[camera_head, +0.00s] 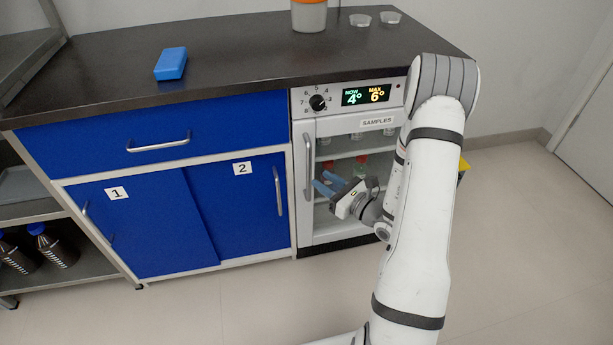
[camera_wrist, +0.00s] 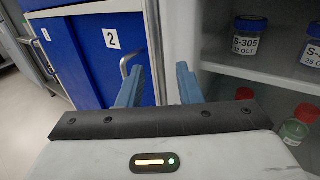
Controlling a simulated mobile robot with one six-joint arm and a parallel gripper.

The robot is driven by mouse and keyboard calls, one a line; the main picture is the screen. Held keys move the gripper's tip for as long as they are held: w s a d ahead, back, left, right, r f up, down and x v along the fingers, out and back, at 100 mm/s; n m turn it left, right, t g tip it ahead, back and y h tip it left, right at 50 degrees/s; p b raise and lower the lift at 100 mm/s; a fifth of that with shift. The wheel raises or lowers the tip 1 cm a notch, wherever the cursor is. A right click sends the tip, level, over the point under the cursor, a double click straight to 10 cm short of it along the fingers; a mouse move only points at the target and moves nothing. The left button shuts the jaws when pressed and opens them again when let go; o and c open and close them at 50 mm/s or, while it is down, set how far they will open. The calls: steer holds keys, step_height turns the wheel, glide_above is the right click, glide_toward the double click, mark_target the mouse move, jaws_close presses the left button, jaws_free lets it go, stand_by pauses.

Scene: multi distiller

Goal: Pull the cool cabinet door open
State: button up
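The cool cabinet (camera_head: 350,127), labelled SAMPLES, is at the right end of the bench. Its glass-fronted door looks shut in the head view. The door's vertical handle (camera_head: 309,165) runs down its left side. My gripper (camera_head: 324,184) is in front of the door, just right of the handle's lower part. In the wrist view, my gripper (camera_wrist: 161,84) has its two blue fingers apart with no object clamped. A pale upright bar (camera_wrist: 154,45) shows beyond the gap; I cannot tell if it is the handle or the frame. My arm hides the cabinet's right side.
Left of the cool cabinet are blue sliding doors marked 1 (camera_head: 140,225) and 2 (camera_head: 240,205), the latter with its own handle (camera_head: 278,190). Sample jars (camera_wrist: 249,36) show inside the cool cabinet. A blue box (camera_head: 171,63) lies on the worktop. The floor in front is clear.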

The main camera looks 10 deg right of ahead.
steer(key=b+x, duration=0.1)
steer(key=x, duration=0.5)
steer(key=shift+a, duration=0.2)
jaws_close()
